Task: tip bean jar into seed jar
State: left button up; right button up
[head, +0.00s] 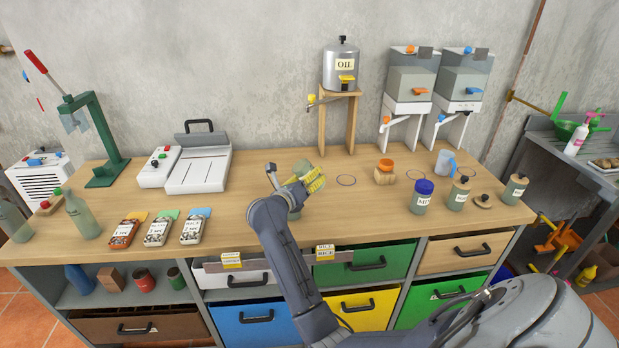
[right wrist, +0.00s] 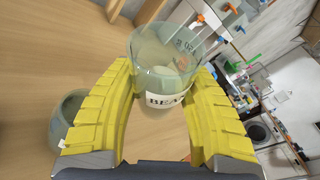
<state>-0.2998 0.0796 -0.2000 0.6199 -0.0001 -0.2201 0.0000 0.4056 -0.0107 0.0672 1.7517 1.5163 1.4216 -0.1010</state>
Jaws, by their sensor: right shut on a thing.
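The bean jar (right wrist: 160,75) is clear glass with a white label reading "BEA…", the rest hidden. The yellow fingers of my right gripper (right wrist: 163,120) are shut around it, one on each side. In the head view my right gripper (head: 314,181) is above the middle of the table, with the bean jar (head: 302,168) partly hidden by the fingers. A second open glass jar (right wrist: 70,118) stands left of the gripper in the right wrist view, apart from the bean jar. My left gripper is out of view.
An oil canister (head: 341,65) stands behind.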

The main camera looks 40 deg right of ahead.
dwell(0.4)
jog(key=shift+d+f+n+t+h, duration=0.15)
jog(key=shift+n+t+h, duration=0.15)
jog(key=shift+n+h, duration=0.25)
dwell(0.4)
jog(key=shift+s+n, duration=0.1)
jog(key=shift+n, duration=0.55)
jog(key=shift+h, duration=0.25)
jog(key=shift+n+t+h, duration=0.3)
jog(key=shift+n+t, duration=0.2)
jog(key=shift+n, duration=0.3)
